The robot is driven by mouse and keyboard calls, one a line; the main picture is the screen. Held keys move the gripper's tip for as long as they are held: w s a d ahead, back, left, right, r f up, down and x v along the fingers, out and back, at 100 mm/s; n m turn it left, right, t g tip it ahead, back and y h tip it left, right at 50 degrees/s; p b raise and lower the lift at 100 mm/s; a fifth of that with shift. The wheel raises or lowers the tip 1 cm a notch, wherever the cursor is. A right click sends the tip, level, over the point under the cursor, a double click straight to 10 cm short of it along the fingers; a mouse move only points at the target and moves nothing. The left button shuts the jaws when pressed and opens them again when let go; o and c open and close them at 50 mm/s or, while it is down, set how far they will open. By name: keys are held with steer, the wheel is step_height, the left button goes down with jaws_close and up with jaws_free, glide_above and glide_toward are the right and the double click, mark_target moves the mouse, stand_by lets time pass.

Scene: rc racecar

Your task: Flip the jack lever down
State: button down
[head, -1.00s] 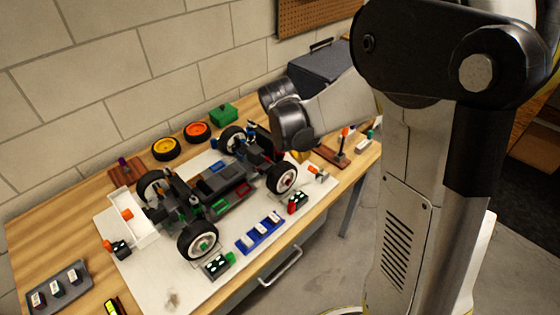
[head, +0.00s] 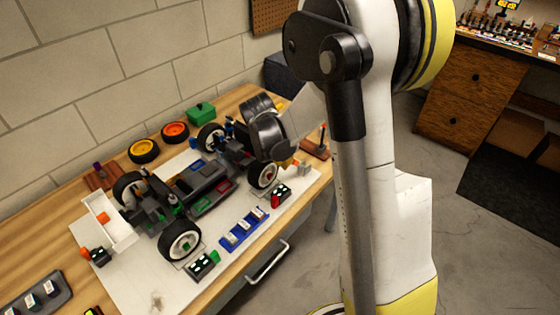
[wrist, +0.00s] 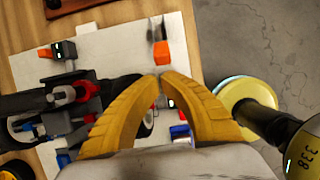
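My gripper (wrist: 162,78) has two curved yellow fingers, with tips together and nothing seen held between them. In the head view its yellow tip (head: 285,162) is above the near right wheel of the car, much of it hidden by my wrist. In the wrist view an orange block (wrist: 163,53) with a thin dark bar lies just beyond the fingertips, apart from them as far as I can tell. A black block with an orange end (wrist: 62,50) lies to its left. I cannot tell which part is the jack lever.
The RC car (head: 195,185) stands on a white mat (head: 150,275) on the wooden table. A blue tray (head: 243,230) and small black blocks lie along its near side. Yellow and orange wheels (head: 145,150) lie behind. Bare floor is to the right.

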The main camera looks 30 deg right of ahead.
steer(key=shift+b+x, duration=0.5)
steer(key=shift+x, duration=1.15)
steer(key=shift+d+r, duration=0.1)
steer(key=shift+r, duration=0.05)
steer(key=d+r+y+p, duration=0.1)
steer(key=w+d+r+g+y+p, duration=0.1)
steer(key=d+y, duration=0.1)
steer(key=d+r+y+p, duration=0.1)
steer(key=p, duration=0.1)
steer(key=shift+w+d+r+g, duration=0.3)
steer(key=shift+w+r, duration=0.1)
steer(key=w+d+p, duration=0.1)
steer(key=w+d, duration=0.2)
steer(key=d, duration=0.6)
steer(key=shift+w+d+f, duration=0.25)
steer(key=shift+d+f, duration=0.05)
steer(key=shift+d, duration=0.2)
